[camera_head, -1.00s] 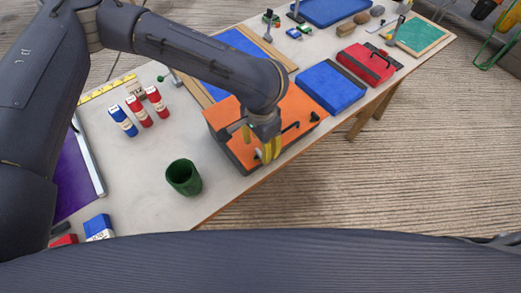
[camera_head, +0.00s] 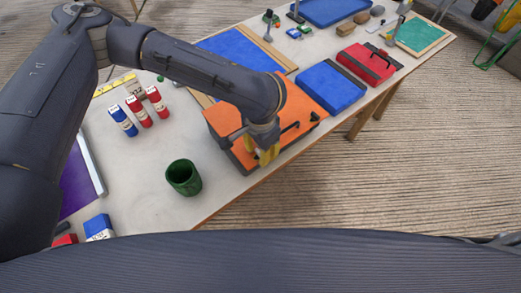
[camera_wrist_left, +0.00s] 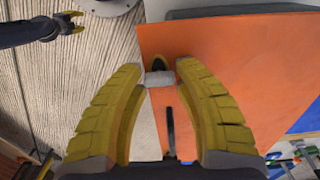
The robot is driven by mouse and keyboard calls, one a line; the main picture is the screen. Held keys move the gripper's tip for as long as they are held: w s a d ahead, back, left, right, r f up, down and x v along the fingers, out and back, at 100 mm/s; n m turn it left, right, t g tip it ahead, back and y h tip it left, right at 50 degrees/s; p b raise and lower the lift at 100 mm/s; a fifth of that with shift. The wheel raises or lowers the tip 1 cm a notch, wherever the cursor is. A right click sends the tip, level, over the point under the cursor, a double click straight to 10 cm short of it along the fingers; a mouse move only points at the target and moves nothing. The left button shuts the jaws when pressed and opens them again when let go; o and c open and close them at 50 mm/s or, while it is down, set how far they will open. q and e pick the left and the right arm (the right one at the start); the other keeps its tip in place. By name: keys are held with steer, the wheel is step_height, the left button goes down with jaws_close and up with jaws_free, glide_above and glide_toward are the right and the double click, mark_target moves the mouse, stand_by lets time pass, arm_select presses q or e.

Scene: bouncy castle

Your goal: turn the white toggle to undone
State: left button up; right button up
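The orange case (camera_head: 290,98) lies at the table's front edge, and its orange lid (camera_wrist_left: 240,65) fills much of the left wrist view. The white toggle (camera_wrist_left: 160,78) is a short pale barrel at the case's edge, in front of a small dark part. My left gripper (camera_head: 262,156) is at the case's front; in the left wrist view its curved yellow fingers (camera_wrist_left: 161,75) are on either side of the toggle, their tips appearing to touch its ends. The gripper hides the toggle in the head view. My right gripper (camera_wrist_left: 74,23) shows only in the wrist view, apart and empty, its yellow fingers spread.
A black handle (camera_wrist_left: 170,130) is on the case near the fingers. A green cup (camera_head: 183,178) stands left of the case, with blue and red cans (camera_head: 140,112) behind it. A blue case (camera_head: 331,88) and a red case (camera_head: 368,64) lie to the right.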

arm_select(q)
jaws_close()
steer(key=shift+r, duration=0.1)
